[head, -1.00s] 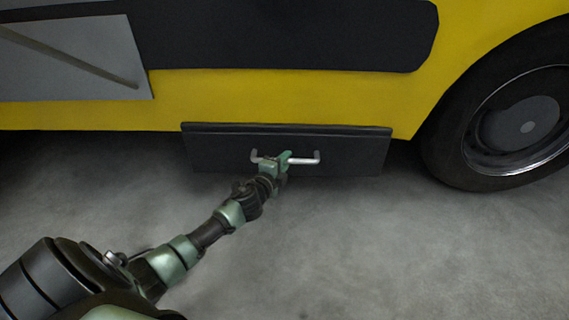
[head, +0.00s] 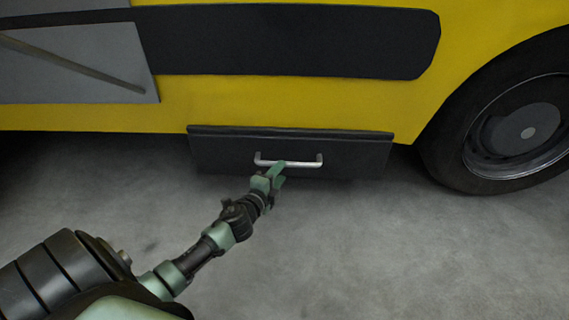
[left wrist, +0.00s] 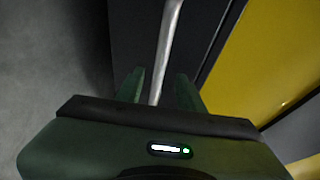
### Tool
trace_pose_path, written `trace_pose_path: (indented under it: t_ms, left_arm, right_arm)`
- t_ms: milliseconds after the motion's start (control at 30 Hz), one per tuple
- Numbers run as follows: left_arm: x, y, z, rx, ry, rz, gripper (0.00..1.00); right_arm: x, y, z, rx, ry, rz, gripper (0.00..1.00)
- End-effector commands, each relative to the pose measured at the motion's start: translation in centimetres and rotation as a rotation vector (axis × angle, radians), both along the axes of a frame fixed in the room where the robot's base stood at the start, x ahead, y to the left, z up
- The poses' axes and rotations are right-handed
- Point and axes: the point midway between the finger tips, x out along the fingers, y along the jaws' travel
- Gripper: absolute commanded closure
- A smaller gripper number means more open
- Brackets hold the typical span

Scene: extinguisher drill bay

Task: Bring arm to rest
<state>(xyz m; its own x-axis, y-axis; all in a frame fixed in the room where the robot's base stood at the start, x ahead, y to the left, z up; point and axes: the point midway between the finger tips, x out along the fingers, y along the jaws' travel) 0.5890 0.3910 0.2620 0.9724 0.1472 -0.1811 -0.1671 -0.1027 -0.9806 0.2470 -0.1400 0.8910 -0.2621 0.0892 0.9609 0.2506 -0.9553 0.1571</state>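My left gripper (head: 274,175) is just in front of the silver bar handle (head: 304,162) of a dark drawer or panel (head: 355,155) low on the yellow vehicle. In the left wrist view its two green fingers (left wrist: 160,86) are spread apart. The handle (left wrist: 168,45) shows between and beyond them, and neither finger visibly touches it. The dark front (left wrist: 205,30) looks closed against the vehicle as far as I can see. My left arm reaches in from the lower left. My right gripper is not in view.
The yellow vehicle side (head: 300,100) spans the top, with a large black wheel (head: 520,130) at the right. A grey panel (head: 75,60) is at the upper left. The grey concrete floor (head: 400,250) is clear in front and to the right.

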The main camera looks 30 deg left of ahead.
Motion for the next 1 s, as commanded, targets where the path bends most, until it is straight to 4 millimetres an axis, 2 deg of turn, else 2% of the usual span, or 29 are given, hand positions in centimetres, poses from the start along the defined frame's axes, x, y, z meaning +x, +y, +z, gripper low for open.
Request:
trace_pose_path:
  t_ms: [167,600,700,767,867,967,1000]
  left_arm:
    - [-0.8,-0.1,0.2,0.000,-0.001,0.000,0.62]
    - [-0.8,-0.1,0.2,0.001,-0.001,0.000,0.62]
    - [-0.8,-0.7,0.5,-0.012,-0.007,-0.011,0.62]
    - [-0.8,-1.9,1.4,-0.041,-0.022,-0.038,0.62]
    - [-0.9,-6.0,4.2,-0.138,-0.073,-0.124,0.62]
    - [-1.7,-11.6,8.7,-0.286,-0.152,-0.249,0.62]
    - [-2.2,-13.9,10.8,-0.352,-0.188,-0.304,0.62]
  right_arm:
    - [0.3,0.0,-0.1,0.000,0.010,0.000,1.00]
    - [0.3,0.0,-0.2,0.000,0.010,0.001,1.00]
    - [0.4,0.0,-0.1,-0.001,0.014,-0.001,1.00]
    - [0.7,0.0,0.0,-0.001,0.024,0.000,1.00]
    - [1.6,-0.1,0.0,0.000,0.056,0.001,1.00]
    - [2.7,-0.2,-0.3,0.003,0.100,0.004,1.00]
    - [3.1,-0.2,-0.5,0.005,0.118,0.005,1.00]
